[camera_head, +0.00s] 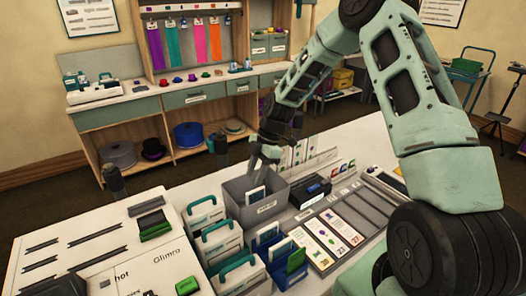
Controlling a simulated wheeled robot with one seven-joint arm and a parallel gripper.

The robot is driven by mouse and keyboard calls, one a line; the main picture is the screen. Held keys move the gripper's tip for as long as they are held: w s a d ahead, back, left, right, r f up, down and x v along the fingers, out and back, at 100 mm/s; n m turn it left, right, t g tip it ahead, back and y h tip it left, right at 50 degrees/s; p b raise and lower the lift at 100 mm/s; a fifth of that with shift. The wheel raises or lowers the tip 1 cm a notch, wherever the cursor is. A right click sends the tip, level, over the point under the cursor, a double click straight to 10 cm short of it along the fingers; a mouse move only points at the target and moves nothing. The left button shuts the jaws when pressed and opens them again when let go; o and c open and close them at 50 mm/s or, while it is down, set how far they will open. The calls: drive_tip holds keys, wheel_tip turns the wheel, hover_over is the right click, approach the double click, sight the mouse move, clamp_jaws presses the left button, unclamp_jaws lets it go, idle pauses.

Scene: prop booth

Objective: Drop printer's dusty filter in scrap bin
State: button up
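The white printer (100,240), marked "Glimro", stands at the lower left with slots in its top and a green-topped part at its back edge. A grey open bin (276,194) with a small label on its front stands right of it; I cannot read the label. A pale, dark-edged flat piece (256,196) shows at the bin's front; I cannot tell whether it is the filter. My gripper (265,163) points down over the bin's back part. Its fingers are small and dark here, and I cannot tell whether they hold anything.
White cases with teal handles (218,240) and a blue holder (268,241) crowd the bin's front. A dark box (310,190) and a card tray (335,232) lie to the right. A dark post (115,183) stands behind the printer. Shelving (185,110) lines the back wall.

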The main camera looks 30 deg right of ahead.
drive_tip(key=b+v, duration=0.3)
drive_tip(key=v, duration=1.3)
drive_tip(key=shift+r, duration=0.3)
drive_tip(key=s+a+m+h, duration=0.1)
drive_tip(key=s+a, duration=0.2)
drive_tip(key=a, duration=0.3)
drive_tip(key=s+a+m+g, duration=0.1)
drive_tip(key=s+a, duration=0.3)
drive_tip(key=a, duration=0.3)
drive_tip(key=s+a+m+h, duration=0.1)
drive_tip(key=s+a+m, duration=0.15)
drive_tip(key=a, duration=0.35)
drive_tip(key=s+a+f+m+h, duration=0.1)
drive_tip(key=s+a, duration=0.3)
drive_tip(key=s, duration=0.7)
drive_tip(key=s+a+f+m+t+h, duration=0.1)
drive_tip(key=s+a+m, duration=0.3)
drive_tip(key=s, duration=0.7)
drive_tip(key=shift+f+m, duration=0.35)
drive_tip(key=shift+f, duration=0.3)
